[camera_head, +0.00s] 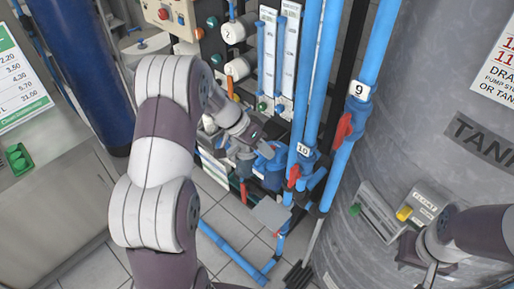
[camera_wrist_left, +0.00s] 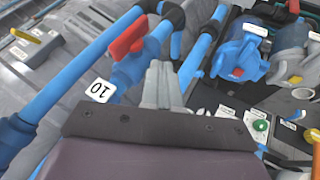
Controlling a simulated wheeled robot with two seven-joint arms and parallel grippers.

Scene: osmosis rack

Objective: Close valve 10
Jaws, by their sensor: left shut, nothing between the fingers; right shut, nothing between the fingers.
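Valve 10 is on a blue vertical pipe in the middle of the head view, with its white "10" label (camera_head: 303,149) and red handle (camera_head: 293,176). In the left wrist view the "10" label (camera_wrist_left: 99,90) sits beside the red handle (camera_wrist_left: 128,36), which lies slanted near the top. My left gripper (camera_head: 262,145) is just left of the valve in the head view, partly hard to make out. In the left wrist view its fingers (camera_wrist_left: 160,82) are shut and empty, apart from the handle. My right gripper (camera_head: 430,272) is shut and empty at the lower right, by the tank.
Valve 9's red handle (camera_head: 342,130) is on the pipe to the right. The large grey tank (camera_head: 440,125) fills the right side. A blue pump (camera_wrist_left: 240,58) stands right of my fingers in the wrist view. A steel counter (camera_head: 50,190) is at left.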

